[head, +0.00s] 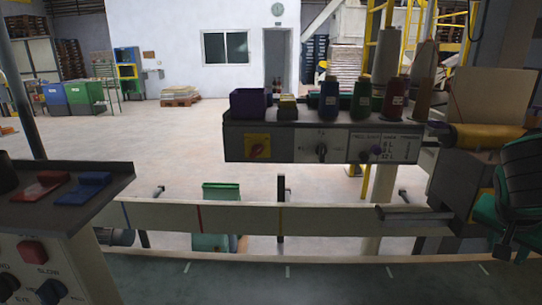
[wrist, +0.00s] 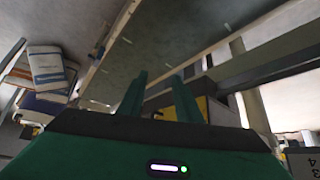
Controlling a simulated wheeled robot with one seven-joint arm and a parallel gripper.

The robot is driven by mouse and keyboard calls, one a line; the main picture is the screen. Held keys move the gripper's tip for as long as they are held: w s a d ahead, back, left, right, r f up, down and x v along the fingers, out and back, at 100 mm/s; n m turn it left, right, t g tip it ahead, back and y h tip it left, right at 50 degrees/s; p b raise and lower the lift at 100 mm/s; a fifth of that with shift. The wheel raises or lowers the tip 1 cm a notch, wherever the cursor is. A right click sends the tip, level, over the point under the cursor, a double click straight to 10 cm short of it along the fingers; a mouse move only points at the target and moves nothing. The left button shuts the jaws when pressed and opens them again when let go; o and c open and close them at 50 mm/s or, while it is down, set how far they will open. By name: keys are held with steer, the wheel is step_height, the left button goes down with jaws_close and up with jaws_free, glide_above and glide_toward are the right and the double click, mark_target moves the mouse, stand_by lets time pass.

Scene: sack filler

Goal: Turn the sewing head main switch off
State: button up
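The sewing head panel (head: 300,140) is a grey box at the upper middle of the head view. My gripper (head: 511,254) is at the right edge, well right of the panel and lower in the picture. In the wrist view its two green fingers (wrist: 160,82) stand apart with nothing between them.
Thread cones (head: 361,101) and a dark purple bin (head: 250,104) stand on top of the panel. A pale conveyor rail (head: 240,217) runs below it. Another control box with a red button (head: 32,252) is at the lower left. Stacked sacks (wrist: 48,68) show in the wrist view.

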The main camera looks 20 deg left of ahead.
steer(key=w+a+r+t, duration=0.2)
steer(key=w+a, duration=0.2)
steer(key=a, duration=0.3)
steer(key=w+a+r+t, duration=0.1)
steer(key=w+a+t, duration=0.1)
steer(key=w+a, duration=0.4)
steer(key=n+t+y, duration=0.3)
steer(key=t+y, duration=0.5)
steer(key=y, duration=0.1)
glide_toward(257, 152)
steer(key=x, duration=0.8)
steer(key=shift+w, duration=0.25)
